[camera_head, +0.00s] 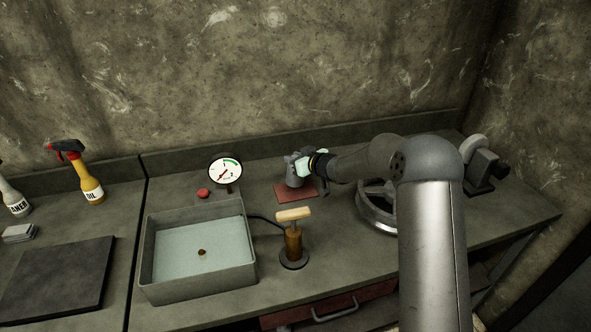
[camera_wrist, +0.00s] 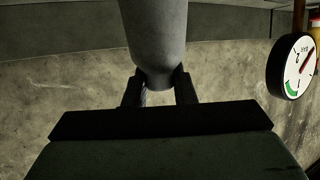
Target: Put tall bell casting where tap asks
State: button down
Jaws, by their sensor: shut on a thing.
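The grey bell casting (camera_head: 292,168) is at the back of the bench, at the red mat (camera_head: 296,193). My gripper (camera_head: 305,168) is shut on it, reaching in from the right. I cannot tell whether the casting touches the mat. In the wrist view the casting (camera_wrist: 156,35) hangs into the picture from the top, its narrower rounded end between the two dark fingers (camera_wrist: 158,88). Its other end is cut off there. No label or sign about a tap is readable.
A water-filled grey tank (camera_head: 165,287) stands left, with a gauge (camera_head: 225,171) and red button (camera_head: 203,193) behind it. A wooden-handled pump (camera_head: 293,243) stands in front of the mat. A handwheel (camera_head: 374,212) and grinder-like machine (camera_head: 482,172) stand right.

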jog(key=shift+f, duration=1.8)
jog(key=shift+f, duration=0.1)
jog(key=shift+f, duration=0.15)
jog(key=c, duration=1.2)
grip_release()
jog(key=shift+r, duration=0.3)
jog(key=shift+s+d, duration=0.2)
jog(key=shift+d, duration=0.1)
jog(key=b+v, duration=0.1)
jog(key=v, duration=1)
jog(key=shift+s+r+b, duration=0.15)
jog(key=shift+s+b, duration=0.1)
jog(key=shift+b, duration=0.15)
